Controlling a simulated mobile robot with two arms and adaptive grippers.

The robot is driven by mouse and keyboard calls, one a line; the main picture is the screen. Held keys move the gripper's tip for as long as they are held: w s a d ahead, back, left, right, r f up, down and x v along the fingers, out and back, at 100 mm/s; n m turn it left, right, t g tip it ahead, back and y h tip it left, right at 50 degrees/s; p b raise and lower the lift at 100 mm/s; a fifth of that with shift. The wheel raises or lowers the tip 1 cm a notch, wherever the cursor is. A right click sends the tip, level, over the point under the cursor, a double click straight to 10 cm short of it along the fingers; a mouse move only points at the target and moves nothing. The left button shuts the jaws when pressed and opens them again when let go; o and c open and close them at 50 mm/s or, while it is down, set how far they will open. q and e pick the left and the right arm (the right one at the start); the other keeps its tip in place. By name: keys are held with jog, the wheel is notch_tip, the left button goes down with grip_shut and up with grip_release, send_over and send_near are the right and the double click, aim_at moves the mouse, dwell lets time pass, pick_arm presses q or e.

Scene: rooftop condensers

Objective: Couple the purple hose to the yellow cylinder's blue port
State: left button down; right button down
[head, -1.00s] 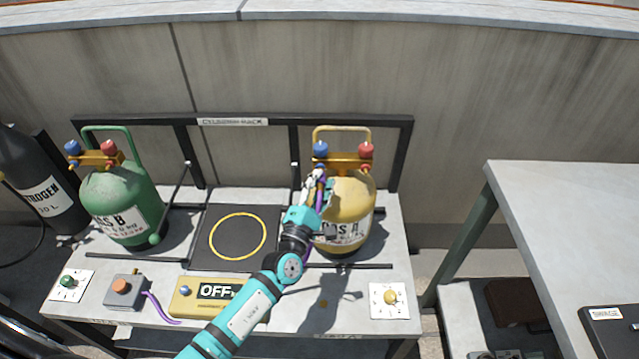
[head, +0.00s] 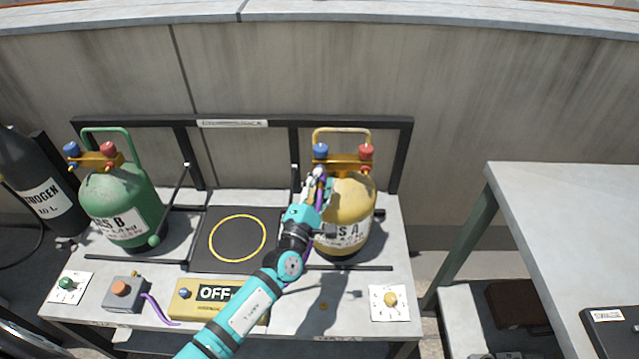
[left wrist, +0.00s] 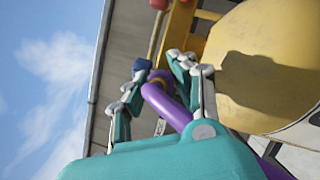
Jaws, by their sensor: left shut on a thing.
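The yellow cylinder (head: 352,205) stands upright at the rack's right. Its brass manifold (head: 345,162) carries a blue knob (head: 320,150) on the left and a red one (head: 366,151) on the right. My left gripper (head: 316,190) is at the cylinder's upper left, below the blue knob. In the left wrist view its fingers (left wrist: 158,92) are shut around the purple hose (left wrist: 168,108). The hose's end points up toward the blue part (left wrist: 142,67), close to it. The port is mostly hidden; I cannot tell whether they touch. My right gripper is out of view.
A green cylinder (head: 123,205) with a similar manifold stands at left, beside a dark nitrogen cylinder (head: 42,190). In front are a grey box with an orange button (head: 122,290), a purple hose piece (head: 158,310) and a yellow OFF panel (head: 185,308). A grey table (head: 565,220) stands right.

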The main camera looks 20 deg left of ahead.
pick_arm(q)
jog(key=c, duration=1)
grip_release()
jog(key=shift+s, duration=0.1)
jog(key=shift+s+d+p, duration=0.2)
jog(key=shift+s+p, duration=0.1)
jog(key=shift+s, duration=0.35)
jog(key=shift+s+d+p, duration=0.2)
jog(key=shift+s+p, duration=0.1)
jog(key=shift+s, duration=0.35)
jog(key=shift+s+d+p, duration=0.2)
jog(key=shift+s, duration=0.55)
jog(key=shift+s+d+p, duration=0.2)
jog(key=shift+s+d, duration=0.05)
jog(key=shift+s, duration=0.5)
jog(key=shift+s+d+p, duration=0.2)
jog(key=shift+s, duration=0.55)
